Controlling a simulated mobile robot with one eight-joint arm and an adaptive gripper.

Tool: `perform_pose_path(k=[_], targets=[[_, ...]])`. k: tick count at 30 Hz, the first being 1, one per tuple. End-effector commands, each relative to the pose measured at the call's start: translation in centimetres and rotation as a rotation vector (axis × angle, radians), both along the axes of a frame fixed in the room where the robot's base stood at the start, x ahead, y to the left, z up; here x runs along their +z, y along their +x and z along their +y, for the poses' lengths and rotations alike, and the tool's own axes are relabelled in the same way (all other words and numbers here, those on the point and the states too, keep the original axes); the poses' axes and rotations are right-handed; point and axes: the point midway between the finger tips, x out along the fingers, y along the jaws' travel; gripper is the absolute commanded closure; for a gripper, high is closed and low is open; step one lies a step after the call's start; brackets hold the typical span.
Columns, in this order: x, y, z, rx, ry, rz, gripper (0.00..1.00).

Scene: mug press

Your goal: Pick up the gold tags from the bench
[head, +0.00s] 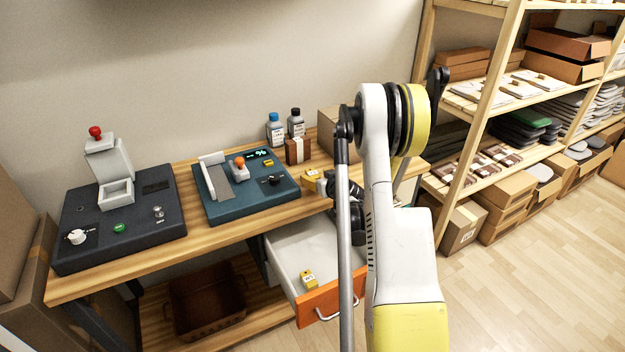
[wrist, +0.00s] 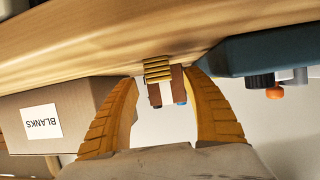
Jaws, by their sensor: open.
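The gold tags (wrist: 157,70) show as a small stack on the bench edge in the wrist view, just ahead of and roughly centred between my fingertips. My gripper (wrist: 161,80) is open, with one yellow finger on each side of the stack and nothing held. In the head view my gripper (head: 318,181) is low over the right part of the wooden bench (head: 230,232). I cannot clearly make out the tags there, as my gripper and arm cover that spot.
A brown box with a white band (head: 297,151) and two bottles stand behind. A carton marked BLANKS (wrist: 45,118) and a teal machine (head: 240,203) flank the tags.

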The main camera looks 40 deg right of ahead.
Motion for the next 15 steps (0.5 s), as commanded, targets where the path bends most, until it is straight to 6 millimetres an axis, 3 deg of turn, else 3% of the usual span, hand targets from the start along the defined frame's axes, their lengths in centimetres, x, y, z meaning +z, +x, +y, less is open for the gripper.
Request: perform_pose_path(k=[1, 6, 13, 14, 15], targets=[[-0.8, 0.8, -0.3, 0.001, 0.0, 0.0, 0.43], [-1.3, 2.4, -0.8, 0.0, 0.0, 0.0, 0.43], [-1.2, 2.6, -0.9, 0.0, 0.0, 0.0, 0.43], [-1.2, 2.6, -0.9, 0.0, 0.0, 0.0, 0.48], [-1.2, 2.6, -0.9, 0.0, 0.0, 0.0, 0.6]])
